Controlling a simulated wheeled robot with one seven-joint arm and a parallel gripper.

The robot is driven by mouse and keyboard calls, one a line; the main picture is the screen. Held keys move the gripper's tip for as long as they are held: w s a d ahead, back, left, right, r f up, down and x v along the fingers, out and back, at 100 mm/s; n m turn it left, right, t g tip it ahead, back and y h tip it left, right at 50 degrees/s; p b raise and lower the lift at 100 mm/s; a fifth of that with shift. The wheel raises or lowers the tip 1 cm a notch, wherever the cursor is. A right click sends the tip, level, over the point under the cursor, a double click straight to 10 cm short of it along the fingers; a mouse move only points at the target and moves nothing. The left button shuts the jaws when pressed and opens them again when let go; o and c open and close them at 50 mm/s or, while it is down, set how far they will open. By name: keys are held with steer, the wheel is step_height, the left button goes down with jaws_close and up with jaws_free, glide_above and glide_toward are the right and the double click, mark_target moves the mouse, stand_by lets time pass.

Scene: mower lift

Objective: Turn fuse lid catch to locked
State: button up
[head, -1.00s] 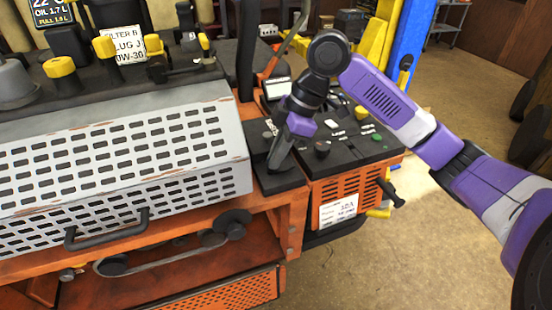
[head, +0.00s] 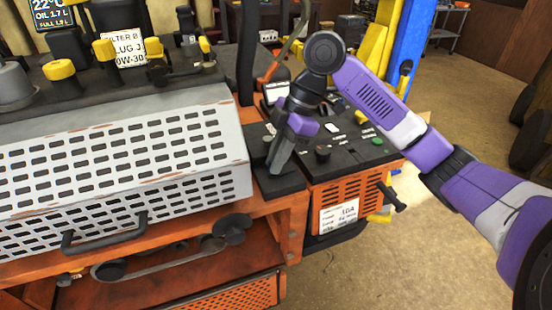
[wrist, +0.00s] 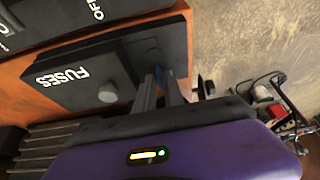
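The black fuse lid (wrist: 75,72), lettered FUSES, lies on the orange housing. In the head view it is the dark block (head: 291,187) below my gripper (head: 276,168). A round grey knob (wrist: 108,93) sits on the lid near its edge in the wrist view. Beside it is a raised dark block (wrist: 140,50). My gripper's two grey fingers (wrist: 160,88) reach down at this raised block, right of the knob, with a narrow gap between them. The fingertips are partly hidden, so I cannot tell whether they grip anything. I cannot make out the catch's position.
A black control panel (head: 345,143) with knobs and a green button lies right of the lid. The perforated grey guard (head: 120,150) stands close on the left. A black handle (head: 391,196) juts out at the right. The floor (head: 440,250) is open at the right.

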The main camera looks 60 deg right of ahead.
mark_target(288, 168)
steer(key=shift+o, duration=0.9)
steer(key=b+v, duration=0.1)
steer(key=v, duration=0.7)
steer(key=shift+f, duration=0.1)
